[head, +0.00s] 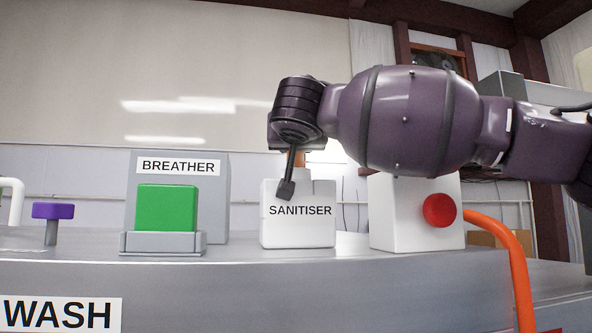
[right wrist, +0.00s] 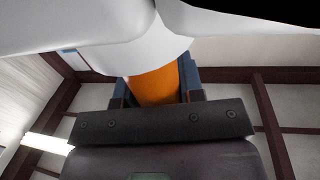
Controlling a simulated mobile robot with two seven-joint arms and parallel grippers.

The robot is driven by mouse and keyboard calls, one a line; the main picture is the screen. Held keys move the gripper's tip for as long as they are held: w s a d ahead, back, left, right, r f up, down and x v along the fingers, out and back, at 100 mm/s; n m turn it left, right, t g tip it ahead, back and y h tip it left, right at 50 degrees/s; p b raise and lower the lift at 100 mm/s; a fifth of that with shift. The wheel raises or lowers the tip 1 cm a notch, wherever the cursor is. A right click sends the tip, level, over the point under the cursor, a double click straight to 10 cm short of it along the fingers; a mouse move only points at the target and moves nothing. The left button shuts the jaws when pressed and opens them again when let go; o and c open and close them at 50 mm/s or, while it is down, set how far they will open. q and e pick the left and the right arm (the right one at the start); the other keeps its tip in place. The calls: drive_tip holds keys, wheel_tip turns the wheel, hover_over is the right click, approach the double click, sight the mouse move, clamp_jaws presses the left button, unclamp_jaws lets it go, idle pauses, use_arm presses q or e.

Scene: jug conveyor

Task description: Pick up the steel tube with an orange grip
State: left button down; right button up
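An orange cylinder (right wrist: 153,84) shows between the fingers of my right gripper (right wrist: 157,90) in the right wrist view, below a white body. It may be the orange grip; no steel tube can be made out. In the head view a small orange patch (head: 298,158) shows above the white SANITISER container (head: 298,228), partly behind my right gripper (head: 286,190). One dark finger points down in front of the container. The fingers flank the orange cylinder closely; whether they press on it is unclear. My left gripper is out of view.
A green block (head: 166,208) sits on a grey base before the BREATHER box (head: 218,195). A white box with a red button (head: 440,210) and an orange bent pipe (head: 518,265) stand at right. A purple-topped knob (head: 53,211) is at left. The grey ledge (head: 200,275) runs across the front.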

clamp_jaws()
drive_tip(key=shift+r, duration=0.15)
